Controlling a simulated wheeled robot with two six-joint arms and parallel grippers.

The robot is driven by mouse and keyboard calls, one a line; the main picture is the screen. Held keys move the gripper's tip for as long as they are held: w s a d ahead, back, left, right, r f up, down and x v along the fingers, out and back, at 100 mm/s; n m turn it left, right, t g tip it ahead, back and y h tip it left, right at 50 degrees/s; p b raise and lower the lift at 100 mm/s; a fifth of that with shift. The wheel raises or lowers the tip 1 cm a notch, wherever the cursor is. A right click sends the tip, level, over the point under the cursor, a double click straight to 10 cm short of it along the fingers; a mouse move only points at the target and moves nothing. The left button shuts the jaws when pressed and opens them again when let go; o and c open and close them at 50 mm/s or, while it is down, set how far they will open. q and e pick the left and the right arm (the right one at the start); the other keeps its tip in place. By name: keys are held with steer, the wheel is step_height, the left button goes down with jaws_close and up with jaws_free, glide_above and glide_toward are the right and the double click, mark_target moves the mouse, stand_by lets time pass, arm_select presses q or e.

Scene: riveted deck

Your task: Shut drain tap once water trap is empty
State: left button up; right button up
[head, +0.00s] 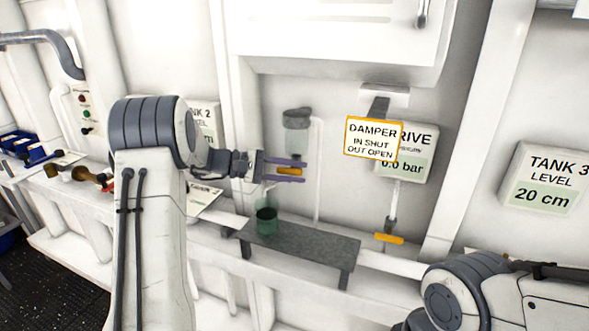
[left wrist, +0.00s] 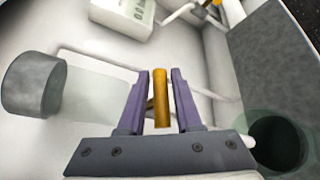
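The water trap (head: 297,133) hangs on the wall, a clear bowl under a grey cap. Its bowl (left wrist: 90,95) looks pale in the left wrist view, and I see no water in it. The orange drain tap handle (left wrist: 161,98) is below the trap and shows as a small bar in the head view (head: 290,171). My left gripper (head: 288,171) has its purple fingers (left wrist: 161,100) on both sides of the handle, with narrow gaps, so it is open around it. My right gripper is out of view; only its arm shows at lower right.
A green see-through cup (head: 266,220), dark inside, stands on a grey bench (head: 310,247) below the tap. A damper sign (head: 372,138) hangs in front of a pressure gauge (head: 415,158) reading 0.0 bar. Another orange handle (head: 389,238) is to the right. A cabinet (head: 340,35) overhangs above.

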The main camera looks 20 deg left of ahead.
arm_select(q)
jaws_close()
steer(key=shift+f+m+y+b, duration=0.15)
steer(key=shift+m+y+b, duration=0.2)
steer(key=shift+y, duration=0.25)
jaws_free()
